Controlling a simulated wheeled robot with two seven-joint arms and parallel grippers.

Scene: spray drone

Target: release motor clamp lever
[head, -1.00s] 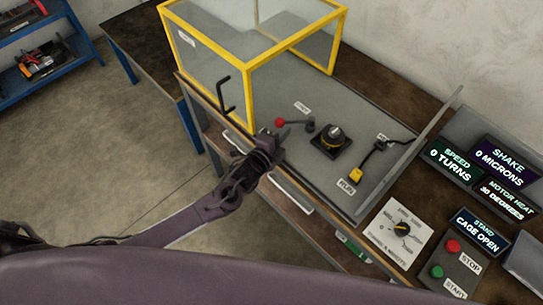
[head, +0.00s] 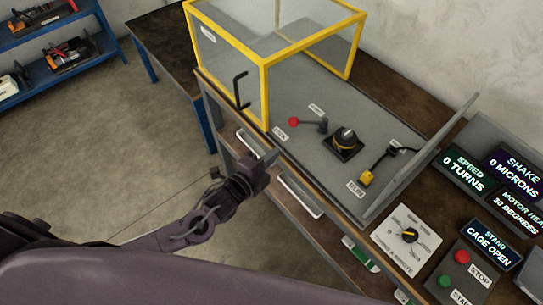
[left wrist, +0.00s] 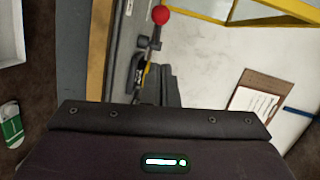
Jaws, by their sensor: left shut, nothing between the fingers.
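The clamp lever, with a red ball knob (head: 294,121), stands on the grey test stand deck (head: 300,150) and points left from its pivot (head: 322,126). The black motor (head: 345,141) with a yellow mark sits right of the pivot. In the left wrist view the red knob (left wrist: 161,14) is at the top, beyond the fingers. My left gripper (head: 271,158) is shut and empty, in front of the deck's front edge, apart from the knob. My right gripper is not in view.
The yellow-framed clear cage (head: 265,95) with a black handle stands open behind and left of the lever. A yellow plug (head: 366,178) on a black cable lies to the right. Displays and a panel with a red button (head: 461,256) are at the right; one display reads "CAGE OPEN".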

